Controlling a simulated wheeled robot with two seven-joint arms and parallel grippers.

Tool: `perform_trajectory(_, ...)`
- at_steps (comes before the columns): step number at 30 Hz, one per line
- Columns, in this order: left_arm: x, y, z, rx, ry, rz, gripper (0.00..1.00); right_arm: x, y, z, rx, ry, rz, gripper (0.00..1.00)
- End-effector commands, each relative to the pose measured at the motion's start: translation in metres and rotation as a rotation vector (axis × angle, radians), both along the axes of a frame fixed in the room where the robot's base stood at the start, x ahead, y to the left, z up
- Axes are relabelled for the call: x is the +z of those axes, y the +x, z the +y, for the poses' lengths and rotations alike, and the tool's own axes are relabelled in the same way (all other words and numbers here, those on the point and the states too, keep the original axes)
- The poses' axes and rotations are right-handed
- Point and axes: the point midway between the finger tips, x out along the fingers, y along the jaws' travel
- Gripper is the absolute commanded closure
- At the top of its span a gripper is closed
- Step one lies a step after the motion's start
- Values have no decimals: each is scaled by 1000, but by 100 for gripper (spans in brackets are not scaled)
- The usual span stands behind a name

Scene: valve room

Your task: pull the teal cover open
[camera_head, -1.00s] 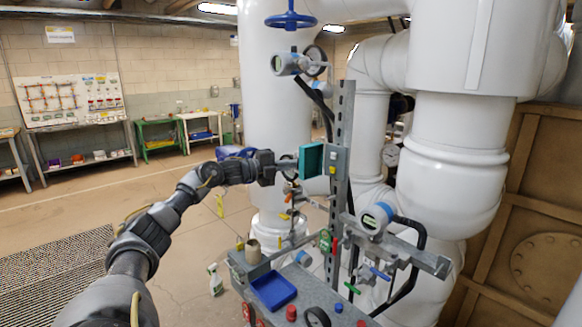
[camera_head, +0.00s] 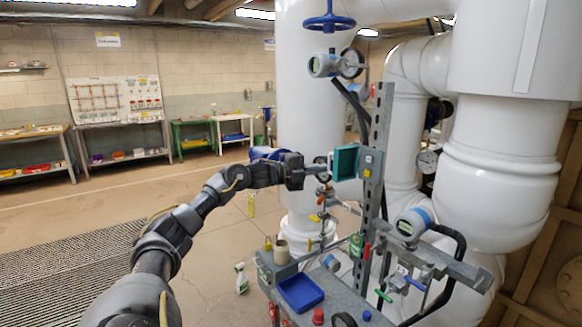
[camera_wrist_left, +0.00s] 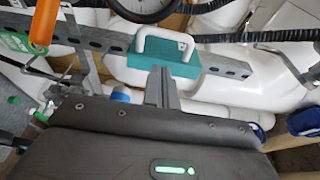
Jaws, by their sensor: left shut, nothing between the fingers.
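The teal cover (camera_head: 345,162) stands out to the left of a small grey box (camera_head: 371,165) on the upright metal post, and its hollow side shows in the head view. In the left wrist view the teal cover (camera_wrist_left: 172,64) carries a white handle (camera_wrist_left: 164,38). My left gripper (camera_head: 324,170) is just left of the cover. In the left wrist view my left gripper (camera_wrist_left: 162,80) is shut and empty, its tips in front of the teal face below the handle. I cannot tell whether they touch it. My right gripper is not in view.
The slotted post (camera_head: 381,120) rises from a grey bench holding a blue tray (camera_head: 301,293). Gauges, hoses and small valves crowd around it. Large white pipes (camera_head: 505,150) stand behind and to the right. The floor to the left is open.

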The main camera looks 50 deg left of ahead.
Motion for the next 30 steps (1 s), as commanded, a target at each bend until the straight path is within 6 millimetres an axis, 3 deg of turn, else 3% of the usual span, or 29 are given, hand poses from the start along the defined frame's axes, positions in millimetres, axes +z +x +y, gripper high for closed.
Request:
perform_trajectory(1,-4,-1,-6,-7,1,1,100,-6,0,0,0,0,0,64)
perform_trajectory(15,2,-3,71,-3,-3,-2,100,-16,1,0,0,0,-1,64)
perform_trajectory(22,1,-4,88,-6,-2,1,100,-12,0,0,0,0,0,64)
perform_trajectory(30,0,-5,94,-7,0,1,100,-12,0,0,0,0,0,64)
